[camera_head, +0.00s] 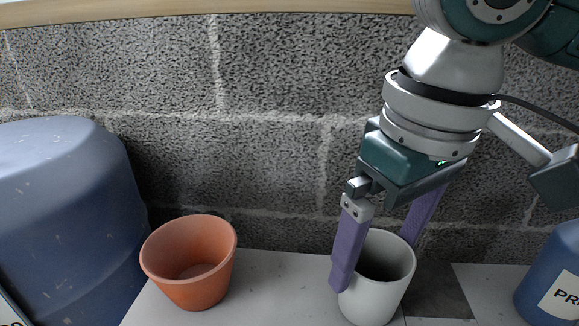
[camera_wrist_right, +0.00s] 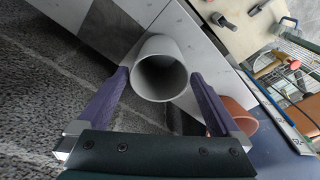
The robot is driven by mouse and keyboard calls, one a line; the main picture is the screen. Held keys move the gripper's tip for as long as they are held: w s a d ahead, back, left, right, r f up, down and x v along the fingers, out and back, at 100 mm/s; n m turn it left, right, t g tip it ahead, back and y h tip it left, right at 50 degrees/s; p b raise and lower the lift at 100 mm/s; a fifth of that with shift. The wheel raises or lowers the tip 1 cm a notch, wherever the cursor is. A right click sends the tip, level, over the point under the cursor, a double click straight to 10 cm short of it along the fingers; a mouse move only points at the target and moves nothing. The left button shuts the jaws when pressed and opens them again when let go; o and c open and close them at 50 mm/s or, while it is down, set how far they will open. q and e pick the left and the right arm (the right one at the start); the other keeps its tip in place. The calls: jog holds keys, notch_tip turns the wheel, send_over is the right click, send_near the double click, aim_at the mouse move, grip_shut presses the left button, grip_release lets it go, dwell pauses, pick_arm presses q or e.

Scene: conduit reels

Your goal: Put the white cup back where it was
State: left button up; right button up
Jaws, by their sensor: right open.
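The white cup (camera_head: 378,290) stands upright and empty on the pale surface in the head view. My right gripper (camera_head: 378,268) is open, with its two purple fingers on either side of the cup. One finger is in front of the cup's left side and the other is behind its right rim. In the right wrist view the cup (camera_wrist_right: 160,72) lies between the fingertips of the right gripper (camera_wrist_right: 158,76). Whether the fingers touch the cup I cannot tell. My left gripper is not in view.
An orange terracotta pot (camera_head: 192,262) stands left of the cup. A large blue container (camera_head: 65,200) fills the left side, and a blue labelled container (camera_head: 552,275) stands at the right edge. A dark grey patch (camera_head: 437,295) lies right of the cup. A block wall (camera_head: 270,120) rises behind.

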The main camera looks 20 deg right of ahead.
notch_tip(320, 180, up, 10)
jog(key=s, duration=0.1)
jog(key=shift+s+r+b, duration=0.2)
jog(key=shift+b, duration=0.25)
